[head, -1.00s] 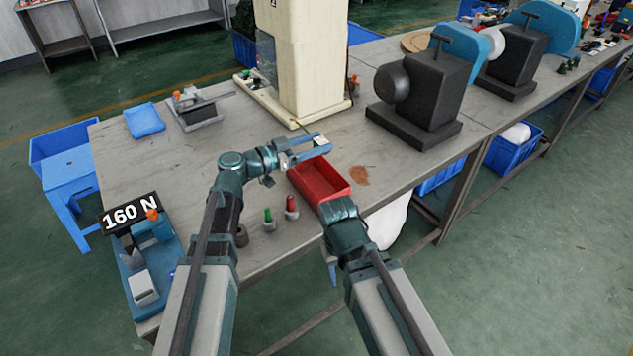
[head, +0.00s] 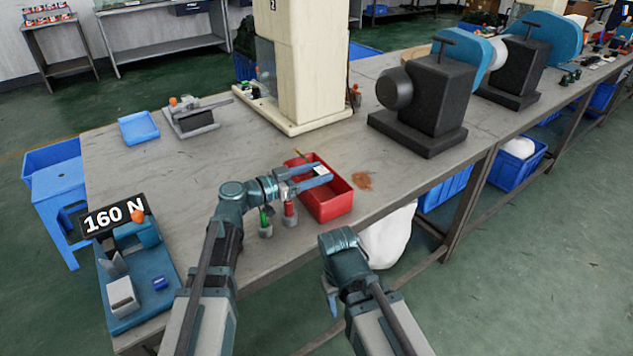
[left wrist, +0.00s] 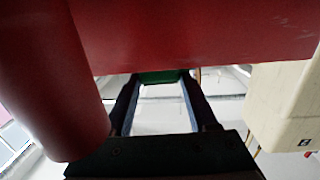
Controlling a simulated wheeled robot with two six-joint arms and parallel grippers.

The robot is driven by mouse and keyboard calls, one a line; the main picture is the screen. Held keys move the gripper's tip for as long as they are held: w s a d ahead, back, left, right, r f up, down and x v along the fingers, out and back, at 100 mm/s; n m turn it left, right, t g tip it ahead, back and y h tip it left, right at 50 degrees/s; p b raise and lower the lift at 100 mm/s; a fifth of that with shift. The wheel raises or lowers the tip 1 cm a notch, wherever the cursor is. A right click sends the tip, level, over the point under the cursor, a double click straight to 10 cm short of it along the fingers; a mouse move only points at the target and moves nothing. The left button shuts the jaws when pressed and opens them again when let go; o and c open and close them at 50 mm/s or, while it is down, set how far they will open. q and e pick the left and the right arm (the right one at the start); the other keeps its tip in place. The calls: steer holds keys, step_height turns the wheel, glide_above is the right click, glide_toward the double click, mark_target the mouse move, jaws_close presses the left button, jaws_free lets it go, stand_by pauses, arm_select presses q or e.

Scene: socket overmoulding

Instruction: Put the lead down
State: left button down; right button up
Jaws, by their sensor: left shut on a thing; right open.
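A red-topped holder (head: 289,213) and a green-topped one (head: 265,224) stand left of the tray. A blue pull tester marked 160 N (head: 128,285) is at the front left. A cream press (head: 312,70) and black machine (head: 428,105) stand behind. The bench middle-left is clear (head: 160,185).

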arm_select(q)
steer(key=shift+f, duration=0.15)
steer(key=shift+f+b, duration=0.5)
steer(key=shift+f, duration=0.1)
steer(key=shift+c, duration=0.9)
jaws_free()
steer(key=shift+r, duration=0.1)
steer(key=shift+r, duration=0.1)
steer(key=shift+r+p, duration=0.35)
steer(key=shift+p, duration=0.25)
steer(key=shift+s+a+r, duration=0.15)
steer(key=shift+a+r, duration=0.05)
steer(key=shift+a, duration=0.05)
steer(key=v, duration=1.1)
steer(key=shift+a+p, duration=0.2)
steer(key=shift+p, duration=0.1)
steer(key=shift+s+f, duration=0.15)
